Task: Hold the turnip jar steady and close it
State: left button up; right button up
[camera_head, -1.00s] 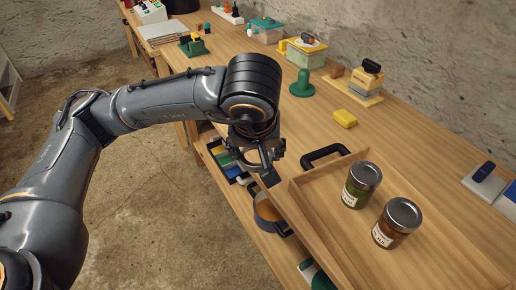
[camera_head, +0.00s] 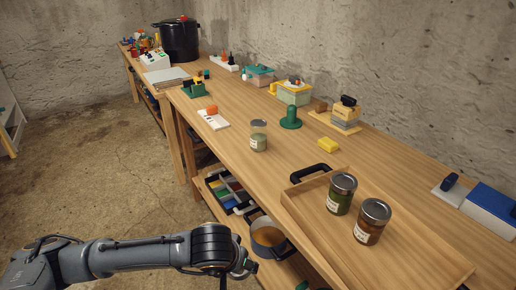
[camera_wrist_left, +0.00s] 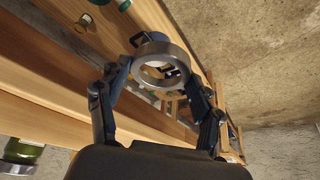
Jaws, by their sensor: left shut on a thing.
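A glass jar (camera_head: 259,136) with pale contents and a white label, likely the turnip jar, stands upright on the bench. Its top looks clear, and I cannot tell whether a flat lid lies on it. My left gripper (camera_head: 246,268) is low at the front of the bench, well apart from this jar. In the left wrist view my left gripper (camera_wrist_left: 160,73) is shut on a silver metal ring (camera_wrist_left: 158,47), open through its middle. The ring is hard to make out in the head view. My right gripper is not in view.
A wooden tray (camera_head: 312,222) with a black handle holds a green-filled jar (camera_head: 341,196) and a brown-filled jar (camera_head: 371,224), both with metal lids. A pot (camera_head: 268,238) sits below.

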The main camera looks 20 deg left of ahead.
aim_at(258, 130)
jog(key=z, duration=0.2)
jog(key=j+z, duration=0.45)
jog(key=j, duration=0.25)
jog(key=j+z, duration=0.45)
jog(key=j, duration=0.3)
jog(key=k+j, duration=0.1)
jog(key=j, duration=0.4)
jog(key=k+j, duration=0.1)
jog(key=j, duration=0.35)
jog(key=k+j+z, duration=0.1)
jog(key=j, duration=0.4)
jog(key=k+j, duration=0.1)
jog(key=j, duration=0.35)
jog(key=k+j, duration=0.1)
jog(key=j, duration=0.4)
jog(key=z, duration=0.05)
